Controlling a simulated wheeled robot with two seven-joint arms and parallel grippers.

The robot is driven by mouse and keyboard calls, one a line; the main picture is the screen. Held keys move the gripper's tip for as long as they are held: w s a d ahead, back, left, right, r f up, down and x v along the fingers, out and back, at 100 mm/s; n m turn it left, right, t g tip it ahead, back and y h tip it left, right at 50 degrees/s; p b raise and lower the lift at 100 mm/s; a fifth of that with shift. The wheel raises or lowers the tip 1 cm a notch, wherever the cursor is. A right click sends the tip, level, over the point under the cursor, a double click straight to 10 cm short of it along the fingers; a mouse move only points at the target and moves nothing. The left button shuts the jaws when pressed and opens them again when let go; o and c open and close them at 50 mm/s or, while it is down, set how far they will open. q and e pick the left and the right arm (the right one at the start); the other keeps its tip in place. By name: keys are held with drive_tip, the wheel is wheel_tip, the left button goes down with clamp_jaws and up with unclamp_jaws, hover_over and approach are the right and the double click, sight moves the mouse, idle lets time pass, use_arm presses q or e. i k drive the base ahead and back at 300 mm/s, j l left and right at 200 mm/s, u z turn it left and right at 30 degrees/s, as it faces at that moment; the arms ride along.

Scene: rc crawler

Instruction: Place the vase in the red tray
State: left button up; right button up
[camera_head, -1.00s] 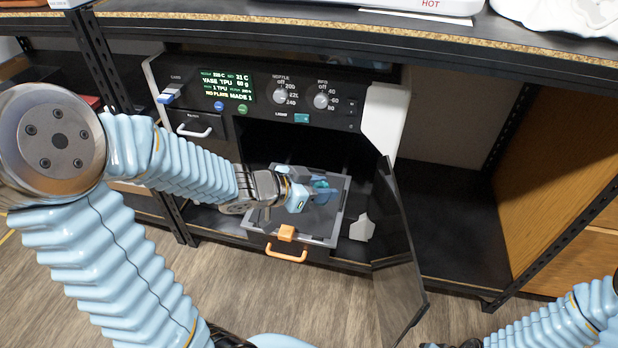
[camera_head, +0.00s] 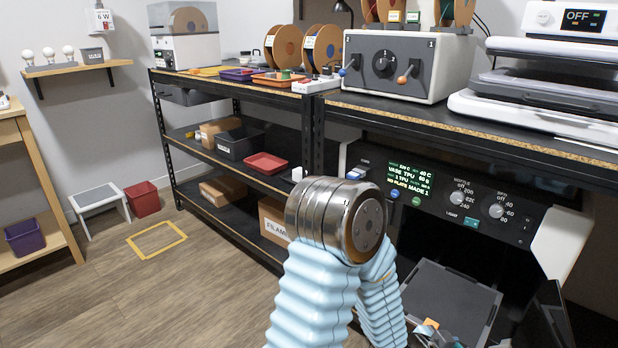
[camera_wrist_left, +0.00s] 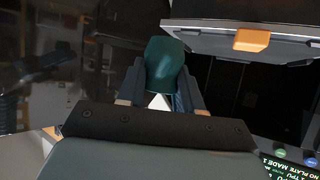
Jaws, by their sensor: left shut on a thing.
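The teal vase (camera_wrist_left: 164,64) is held between the two fingers of my left gripper (camera_wrist_left: 160,85) in the left wrist view. In the head view my left arm reaches down in front of the printer, and the arm hides the gripper and vase. A red tray (camera_head: 266,163) lies on the middle shelf of the black rack in the head view, beside a dark bin. A shallow orange-red tray (camera_head: 278,84) with something green in it sits on the rack's top. My right gripper is out of view.
A dark bin (camera_head: 240,143) and a cardboard box stand on the middle shelf. A red bin (camera_head: 143,199) stands on the floor. Floor left of the rack is mostly clear.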

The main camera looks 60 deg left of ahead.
sight(268, 165)
drive_tip(key=u, duration=0.4)
drive_tip(key=k+u, duration=0.1)
drive_tip(key=u, duration=0.7)
drive_tip(key=j+u, duration=0.1)
drive_tip(key=u, duration=0.3)
drive_tip(key=j+u, duration=0.1)
drive_tip(key=u, duration=0.3)
drive_tip(key=i+u, duration=0.15)
drive_tip(key=u, duration=0.3)
drive_tip(key=j+u, duration=0.1)
drive_tip(key=u, duration=0.3)
drive_tip(key=i+u, duration=0.15)
drive_tip(key=u, duration=0.25)
drive_tip(key=i+u, duration=0.1)
drive_tip(key=u, duration=0.35)
drive_tip(key=i+l, duration=0.2)
drive_tip(key=i, duration=0.5)
drive_tip(key=i+l, duration=0.15)
drive_tip(key=i, duration=0.5)
drive_tip(key=i+l+z, duration=0.1)
drive_tip(key=i, duration=0.6)
drive_tip(key=z, duration=0.45)
drive_tip(key=i+z, duration=0.1)
drive_tip(key=z, duration=0.75)
drive_tip(key=i+j+z, duration=0.1)
drive_tip(key=z, duration=0.35)
drive_tip(key=j+z, duration=0.1)
drive_tip(key=z, duration=0.35)
